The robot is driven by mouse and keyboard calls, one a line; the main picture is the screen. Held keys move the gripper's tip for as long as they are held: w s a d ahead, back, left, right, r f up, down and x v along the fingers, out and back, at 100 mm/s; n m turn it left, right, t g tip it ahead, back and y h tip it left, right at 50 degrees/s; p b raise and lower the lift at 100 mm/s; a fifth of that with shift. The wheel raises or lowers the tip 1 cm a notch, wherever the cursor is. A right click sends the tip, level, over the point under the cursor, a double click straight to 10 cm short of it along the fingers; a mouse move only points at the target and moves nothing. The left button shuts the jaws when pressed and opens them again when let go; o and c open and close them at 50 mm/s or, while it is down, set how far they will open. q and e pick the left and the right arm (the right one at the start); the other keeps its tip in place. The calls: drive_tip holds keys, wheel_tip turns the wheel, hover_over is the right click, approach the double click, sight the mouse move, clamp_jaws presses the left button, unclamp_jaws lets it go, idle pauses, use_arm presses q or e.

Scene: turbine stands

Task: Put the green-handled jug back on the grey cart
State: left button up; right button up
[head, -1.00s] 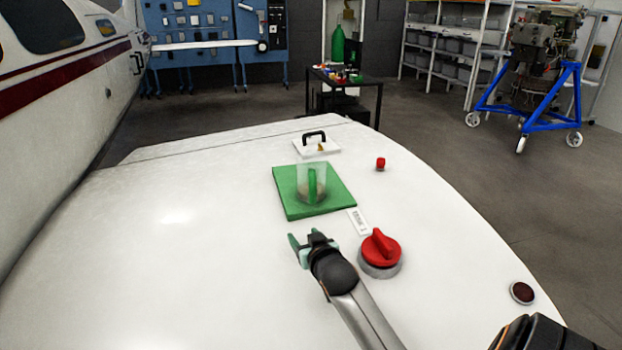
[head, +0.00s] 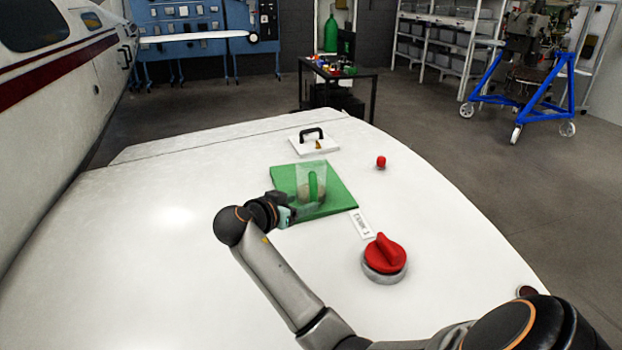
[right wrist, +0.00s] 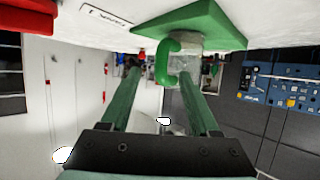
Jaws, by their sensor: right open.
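The clear jug (head: 319,189) with a green handle (head: 312,186) stands upright on a green mat (head: 338,187) on the white wing. My right gripper (head: 289,213) is at the near left side of the jug, low over the mat's near edge. In the right wrist view its two green fingers (right wrist: 159,72) are apart. There, the jug (right wrist: 186,50) and its green handle (right wrist: 164,60) appear upside down just past the fingertips; I cannot tell whether they touch. No clearly grey cart shows. My left gripper is not in view.
A red knob (head: 385,254) sits right of my arm, with a white label (head: 361,223) beside the mat. A white plate with a black handle (head: 314,142) and a small red cap (head: 381,162) lie beyond. A dark cart (head: 345,74) stands behind the wing.

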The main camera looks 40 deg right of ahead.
sight(312, 198)
drive_tip(key=x, duration=0.3)
drive_tip(key=p+x, duration=0.1)
drive_tip(key=x, duration=0.3)
drive_tip(key=shift+w+d+p, duration=0.1)
drive_tip(key=shift+p, duration=0.2)
drive_tip(key=shift+w+d+f, duration=0.15)
drive_tip(key=shift+d+f, duration=0.05)
drive_tip(key=shift+d, duration=0.15)
clamp_jaws()
